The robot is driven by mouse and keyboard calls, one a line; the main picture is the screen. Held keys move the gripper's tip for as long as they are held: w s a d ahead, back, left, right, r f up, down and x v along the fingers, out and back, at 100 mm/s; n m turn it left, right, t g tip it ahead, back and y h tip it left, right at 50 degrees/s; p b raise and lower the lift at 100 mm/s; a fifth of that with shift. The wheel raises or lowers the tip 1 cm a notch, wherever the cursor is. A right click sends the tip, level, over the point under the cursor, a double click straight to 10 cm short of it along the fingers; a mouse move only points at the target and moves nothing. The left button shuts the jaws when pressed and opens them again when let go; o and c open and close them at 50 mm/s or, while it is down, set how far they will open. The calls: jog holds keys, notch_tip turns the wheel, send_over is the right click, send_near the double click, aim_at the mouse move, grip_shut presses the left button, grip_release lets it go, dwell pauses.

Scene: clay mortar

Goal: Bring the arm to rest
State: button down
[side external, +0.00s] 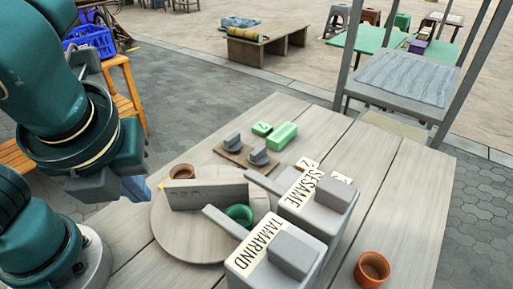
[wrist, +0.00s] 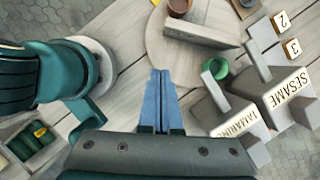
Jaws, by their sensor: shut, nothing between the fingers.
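My gripper (wrist: 161,76) shows in the wrist view with its two blue fingers pressed together and nothing between them. In the side view its blue fingertips (side external: 134,190) hang at the left, above the table's left edge and left of the round board. The arm is bent and raised at the left of the side view. The round board (side external: 168,239) carries a grey upright block (side external: 207,195), a brown clay cup (side external: 182,172) behind it and a green cup (side external: 239,215) in front. My gripper touches none of these.
Boxes labelled SESAME (side external: 310,209) and TAMARIND (side external: 272,262) with grey handles stand right of the board. A terracotta cup (side external: 372,269) stands near the front. Green blocks (side external: 283,136) and a small brown board (side external: 238,156) with grey knobs lie behind. The table's right side (side external: 410,185) is clear.

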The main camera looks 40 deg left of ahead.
jog(key=w+a+n+t+h, duration=0.1)
jog(key=a+n, duration=0.2)
jog(key=n, duration=1)
jog(key=w+a+n+t+h, duration=0.1)
jog(key=a+n, duration=0.3)
jog(key=n, duration=0.9)
jog(key=shift+w+t+h, duration=0.3)
jog(key=shift+t+h, duration=0.1)
jog(key=shift+h, duration=0.3)
